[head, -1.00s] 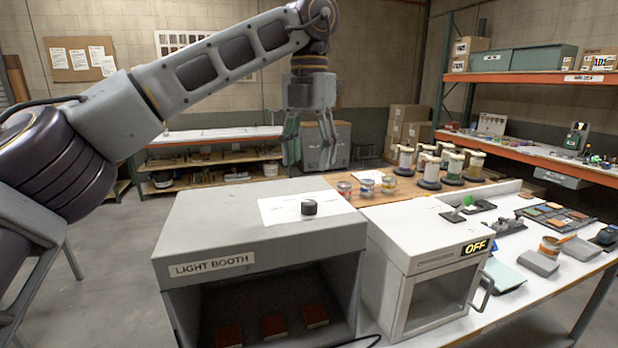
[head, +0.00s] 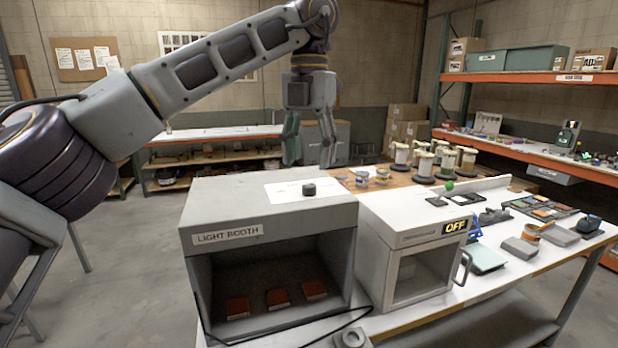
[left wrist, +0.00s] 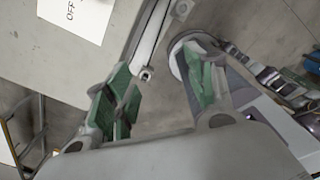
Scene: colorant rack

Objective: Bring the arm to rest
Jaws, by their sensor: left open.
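My left arm reaches in from the left, and my left gripper (head: 309,142) hangs fingers down behind the light booth (head: 226,236). Its green-padded fingers are apart with nothing between them. They also show in the left wrist view (left wrist: 162,95), open over bare floor and a pale edge. My right gripper does not show in either view.
The grey light booth holds several red samples, with paper and a black knob (head: 309,189) on its top. A white box reading OFF (head: 407,262) stands beside it. Jars (head: 400,158) and trays crowd the bench behind. Open floor (head: 120,262) lies at left.

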